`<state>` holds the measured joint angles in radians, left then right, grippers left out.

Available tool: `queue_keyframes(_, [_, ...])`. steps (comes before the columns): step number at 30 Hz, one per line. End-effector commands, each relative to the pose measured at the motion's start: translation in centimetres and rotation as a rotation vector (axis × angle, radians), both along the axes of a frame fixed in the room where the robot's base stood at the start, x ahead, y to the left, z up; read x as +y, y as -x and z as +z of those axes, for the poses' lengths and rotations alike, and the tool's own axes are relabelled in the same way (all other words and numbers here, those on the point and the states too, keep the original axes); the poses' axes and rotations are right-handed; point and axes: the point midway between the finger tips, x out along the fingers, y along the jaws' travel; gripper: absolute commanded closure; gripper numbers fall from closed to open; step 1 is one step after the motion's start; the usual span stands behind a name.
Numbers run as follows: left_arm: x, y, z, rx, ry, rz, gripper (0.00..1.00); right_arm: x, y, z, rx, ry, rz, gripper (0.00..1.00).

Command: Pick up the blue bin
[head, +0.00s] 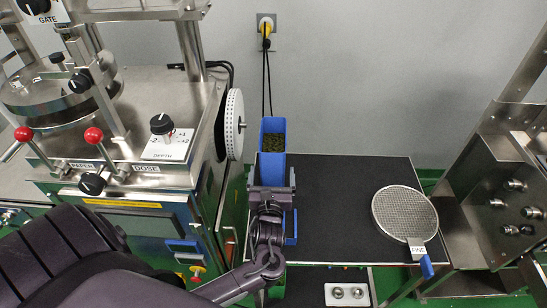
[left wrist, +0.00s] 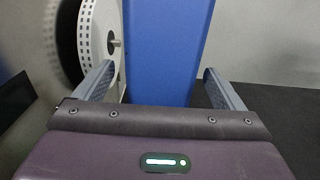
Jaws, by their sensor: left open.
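The blue bin (head: 272,137) stands on the black table top (head: 340,185) and holds dark green tea leaves. My left gripper (head: 271,186) is at the bin's near side. In the left wrist view the bin's blue wall (left wrist: 166,55) rises between the two fingers of my left gripper (left wrist: 160,85). The fingers are open, one on each side of the bin, with a gap seen at the right finger. Whether the left finger touches the bin is hard to tell. The lower part of the bin is hidden by the gripper. My right gripper is not in view.
A round mesh sieve (head: 404,213) with a blue-tipped handle lies on the table at right. A steel packing machine (head: 130,140) with knobs, red-ball levers and a white perforated reel (head: 234,124) stands close at left. Another steel machine (head: 500,190) stands at right. The table's middle is clear.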

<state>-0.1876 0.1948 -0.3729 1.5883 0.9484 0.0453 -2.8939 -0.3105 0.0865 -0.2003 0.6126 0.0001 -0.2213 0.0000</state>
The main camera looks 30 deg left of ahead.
Motion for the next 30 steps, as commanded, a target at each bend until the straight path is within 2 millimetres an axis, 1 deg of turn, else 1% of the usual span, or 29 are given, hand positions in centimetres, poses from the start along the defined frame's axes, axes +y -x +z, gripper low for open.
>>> queue_keyframes(3, [0.9,-1.7,-0.2,-0.001,0.001,0.002,0.09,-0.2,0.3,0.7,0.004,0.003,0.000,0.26])
queue_keyframes(7, [1.7,-3.1,-0.4,-0.001,0.002,0.000,0.09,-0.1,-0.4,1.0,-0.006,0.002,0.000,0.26])
queue_keyframes(12, [2.0,-3.6,-0.5,-0.001,0.003,-0.001,0.09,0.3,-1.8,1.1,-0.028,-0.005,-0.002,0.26])
queue_keyframes(16, [2.0,-3.6,-0.5,-0.001,0.003,-0.001,0.09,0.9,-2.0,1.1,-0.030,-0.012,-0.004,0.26])
queue_keyframes(17, [2.0,-3.6,-0.5,-0.001,0.003,-0.001,0.10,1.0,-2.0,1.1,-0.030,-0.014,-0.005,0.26])
queue_keyframes(21, [2.0,-3.6,-0.5,-0.001,0.003,-0.001,0.29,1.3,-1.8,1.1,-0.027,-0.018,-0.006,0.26])
queue_keyframes(30, [2.0,-3.6,-0.5,0.000,0.002,-0.001,0.68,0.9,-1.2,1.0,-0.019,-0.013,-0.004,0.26])
